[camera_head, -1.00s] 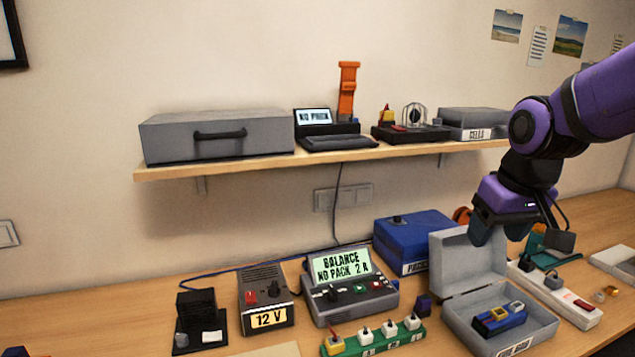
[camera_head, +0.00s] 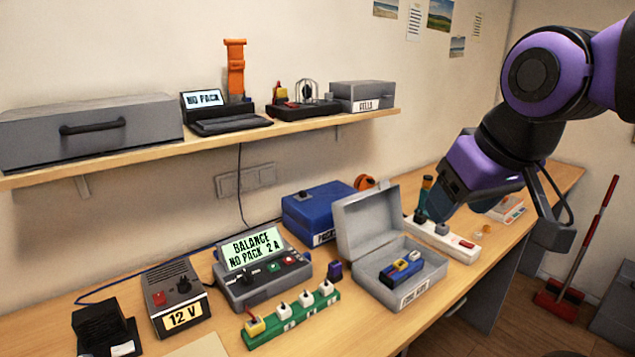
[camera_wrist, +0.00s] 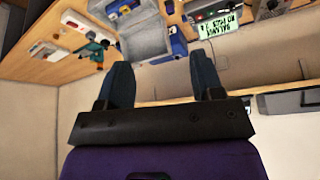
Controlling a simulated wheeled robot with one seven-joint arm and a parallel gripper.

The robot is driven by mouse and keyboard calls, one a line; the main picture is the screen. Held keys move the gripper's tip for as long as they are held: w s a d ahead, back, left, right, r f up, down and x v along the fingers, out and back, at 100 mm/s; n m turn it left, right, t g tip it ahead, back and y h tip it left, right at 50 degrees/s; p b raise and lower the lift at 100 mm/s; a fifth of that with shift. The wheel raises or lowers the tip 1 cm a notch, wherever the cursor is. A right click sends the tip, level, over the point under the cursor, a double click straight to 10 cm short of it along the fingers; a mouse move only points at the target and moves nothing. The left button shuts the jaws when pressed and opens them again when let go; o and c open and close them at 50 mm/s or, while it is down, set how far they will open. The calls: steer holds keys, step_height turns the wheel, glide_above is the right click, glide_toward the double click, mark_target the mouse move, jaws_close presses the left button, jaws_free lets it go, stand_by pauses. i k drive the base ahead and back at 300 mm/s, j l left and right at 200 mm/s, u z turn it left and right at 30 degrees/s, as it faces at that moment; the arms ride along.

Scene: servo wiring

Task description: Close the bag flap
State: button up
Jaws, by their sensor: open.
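The grey bag (camera_head: 375,281) stands on the bench like a hinged box, with its flap (camera_head: 369,216) raised, leaning back a little. A blue pack with yellow and white parts (camera_head: 402,268) lies inside it. The bag's flap also shows in the wrist view (camera_wrist: 138,42), upside down. My gripper (camera_head: 438,208) hangs to the right of the flap, in front of the white power strip, and appears apart from the flap. In the wrist view my gripper (camera_wrist: 163,70) has its two blue-grey fingers spread with nothing between them.
A blue case (camera_head: 312,211) stands behind the bag. A white power strip (camera_head: 462,245) lies to its right. A green strip with several plugs (camera_head: 290,318) and the balance charger (camera_head: 262,270) are to its left. A shelf (camera_head: 320,119) with instruments runs above.

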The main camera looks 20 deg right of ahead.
mark_target(365, 221)
steer(key=i+l, duration=0.15)
steer(key=l, duration=0.25)
steer(key=i+l+u, duration=0.1)
steer(key=l, duration=0.3)
steer(key=i+l, duration=0.15)
steer(key=l, duration=0.3)
steer(key=i+l+u, duration=0.1)
steer(key=l, duration=0.3)
